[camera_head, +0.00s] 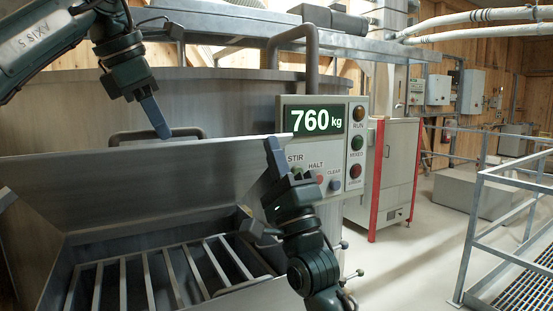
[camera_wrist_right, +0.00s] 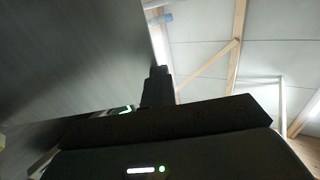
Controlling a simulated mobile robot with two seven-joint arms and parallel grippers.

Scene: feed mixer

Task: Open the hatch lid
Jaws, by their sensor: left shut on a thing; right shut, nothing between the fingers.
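The hatch lid (camera_head: 130,178) is a wide grey metal plate. It stands raised and tilted above the hatch opening, and the slatted grate (camera_head: 150,280) shows below it. A dark bar handle (camera_head: 188,131) shows behind the lid's upper edge. My left gripper (camera_head: 162,131) points down at this handle and is shut on it; the lid hides part of the grip. My right gripper (camera_head: 272,148) is shut and empty, with its fingers pointing up by the lid's right edge. In the right wrist view the lid (camera_wrist_right: 70,50) fills the upper left, close to the dark fingers (camera_wrist_right: 156,78).
A control panel (camera_head: 323,150) reading 760 kg, with buttons and lamps, stands right behind my right gripper. A grey cabinet (camera_head: 398,165) with red edges is farther right. Railings (camera_head: 480,215) stand at the far right; the floor between is clear.

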